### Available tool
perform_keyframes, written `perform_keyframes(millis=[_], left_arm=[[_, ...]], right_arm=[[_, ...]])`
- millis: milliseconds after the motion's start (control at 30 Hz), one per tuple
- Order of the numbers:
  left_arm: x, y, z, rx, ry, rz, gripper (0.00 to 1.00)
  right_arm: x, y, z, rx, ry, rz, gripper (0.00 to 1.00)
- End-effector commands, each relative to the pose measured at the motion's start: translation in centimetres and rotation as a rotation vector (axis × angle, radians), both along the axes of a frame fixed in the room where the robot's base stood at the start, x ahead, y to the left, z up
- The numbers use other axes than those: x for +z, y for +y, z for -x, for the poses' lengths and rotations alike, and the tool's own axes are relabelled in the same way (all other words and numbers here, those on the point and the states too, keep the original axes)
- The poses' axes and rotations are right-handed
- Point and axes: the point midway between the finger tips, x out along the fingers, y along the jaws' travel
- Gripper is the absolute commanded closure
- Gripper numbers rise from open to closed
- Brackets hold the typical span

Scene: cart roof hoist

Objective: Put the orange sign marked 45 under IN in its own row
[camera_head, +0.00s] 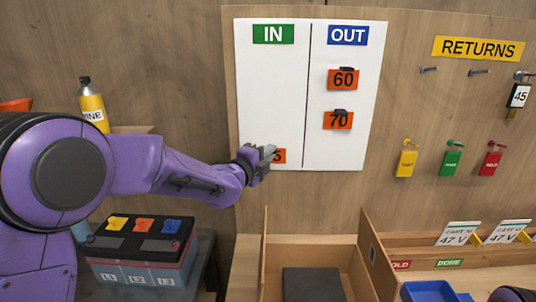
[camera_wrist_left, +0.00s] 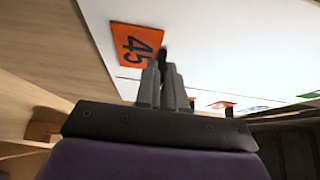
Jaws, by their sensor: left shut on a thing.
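The orange sign marked 45 (camera_wrist_left: 136,45) is at the lower part of the IN column, lower than the 70 row. In the head view only its right part (camera_head: 281,156) shows, the rest hidden behind my left gripper (camera_head: 267,155). In the left wrist view the gripper's fingers (camera_wrist_left: 165,82) are closed together at the sign's dark grip. I cannot tell whether the sign touches the board. The white board (camera_head: 270,90) has a green IN label (camera_head: 273,34) and a blue OUT label (camera_head: 348,36). My right gripper is not in view.
Orange signs 60 (camera_head: 343,79) and 70 (camera_head: 338,121) hang under OUT. A RETURNS label (camera_head: 478,48) and hooks with colored tags are at the right. An open wooden bin (camera_head: 265,250) is below the board; a battery (camera_head: 140,265) stands lower left.

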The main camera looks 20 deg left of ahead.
Motion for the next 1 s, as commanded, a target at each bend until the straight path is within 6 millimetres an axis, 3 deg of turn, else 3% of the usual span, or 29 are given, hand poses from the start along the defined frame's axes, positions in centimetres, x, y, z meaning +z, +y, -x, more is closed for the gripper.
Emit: perform_keyframes(millis=[867, 900, 967, 1000], left_arm=[[0.11, 0.06, -0.13, 0.001, -0.002, 0.001, 1.0], [0.12, 0.06, -0.13, 0.001, -0.003, 0.001, 0.82], [0.11, 0.06, -0.13, 0.001, -0.002, 0.001, 0.62], [0.09, 0.05, -0.13, 0.001, -0.002, 0.001, 0.62]], right_arm=[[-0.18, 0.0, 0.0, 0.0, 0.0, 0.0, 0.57], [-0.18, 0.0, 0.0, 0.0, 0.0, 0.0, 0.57], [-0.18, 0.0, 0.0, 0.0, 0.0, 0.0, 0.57], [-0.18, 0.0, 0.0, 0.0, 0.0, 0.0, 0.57]])
